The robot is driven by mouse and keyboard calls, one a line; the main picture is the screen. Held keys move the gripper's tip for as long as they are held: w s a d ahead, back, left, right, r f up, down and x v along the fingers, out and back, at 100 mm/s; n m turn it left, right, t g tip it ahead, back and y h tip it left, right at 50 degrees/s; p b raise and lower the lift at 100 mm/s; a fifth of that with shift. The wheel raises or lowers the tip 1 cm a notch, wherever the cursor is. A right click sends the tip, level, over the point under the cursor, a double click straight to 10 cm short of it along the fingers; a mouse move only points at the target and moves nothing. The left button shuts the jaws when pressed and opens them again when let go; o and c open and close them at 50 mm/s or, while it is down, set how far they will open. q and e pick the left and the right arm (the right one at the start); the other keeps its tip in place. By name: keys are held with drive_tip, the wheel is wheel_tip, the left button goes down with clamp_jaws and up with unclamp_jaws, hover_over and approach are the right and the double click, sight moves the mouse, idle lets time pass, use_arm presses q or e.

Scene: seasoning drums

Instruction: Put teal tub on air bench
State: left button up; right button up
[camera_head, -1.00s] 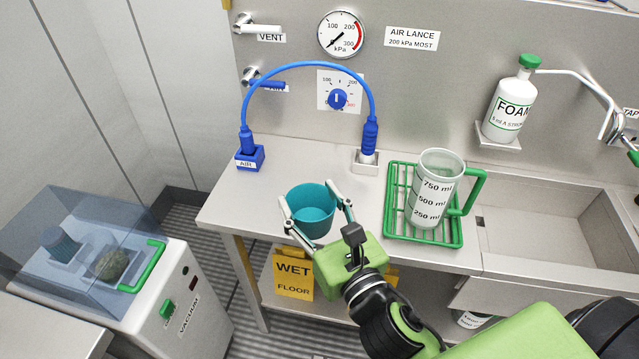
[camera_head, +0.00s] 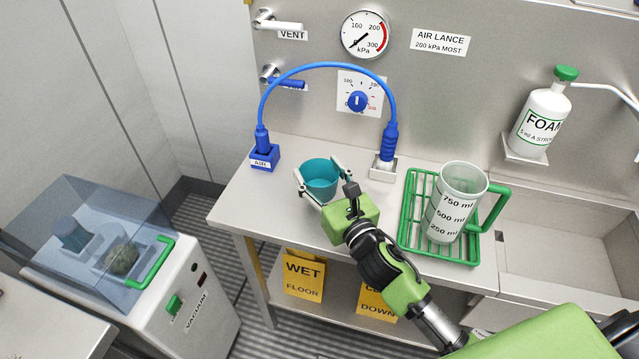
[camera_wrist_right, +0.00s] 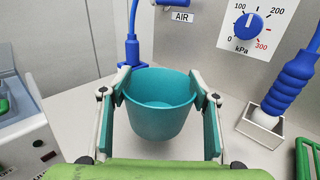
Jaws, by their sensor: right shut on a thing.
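The teal tub (camera_head: 320,176) is an open, empty-looking round cup, upright, over the left part of the steel air bench (camera_head: 247,205). My right gripper (camera_head: 321,172) has its two fingers on opposite sides of the tub and is shut on it. In the right wrist view the tub (camera_wrist_right: 160,108) sits between the two fingers (camera_wrist_right: 160,95), its inside facing up. I cannot tell whether its base touches the bench top. My left gripper is not in view.
The blue air hose (camera_head: 325,68) arches behind the tub, from the AIR socket (camera_head: 264,158) to the lance holder (camera_head: 383,168). A green rack (camera_head: 412,235) with a measuring jug (camera_head: 456,200) stands to the right. The vacuum machine (camera_head: 190,290) is at left. Bare bench lies left of the tub.

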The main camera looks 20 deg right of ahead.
sight(314, 175)
drive_tip(key=shift+w+d+f, duration=0.1)
drive_tip(key=shift+w+f, duration=0.1)
drive_tip(key=f, duration=0.3)
drive_tip(key=shift+w+d, duration=0.1)
drive_tip(key=shift+w, duration=0.1)
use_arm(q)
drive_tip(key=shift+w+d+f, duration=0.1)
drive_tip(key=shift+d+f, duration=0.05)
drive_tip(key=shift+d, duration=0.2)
use_arm(e)
drive_tip(key=shift+f, duration=0.25)
drive_tip(key=shift+f+b, duration=0.15)
drive_tip(key=shift+b, duration=0.15)
drive_tip(key=o, duration=1.1)
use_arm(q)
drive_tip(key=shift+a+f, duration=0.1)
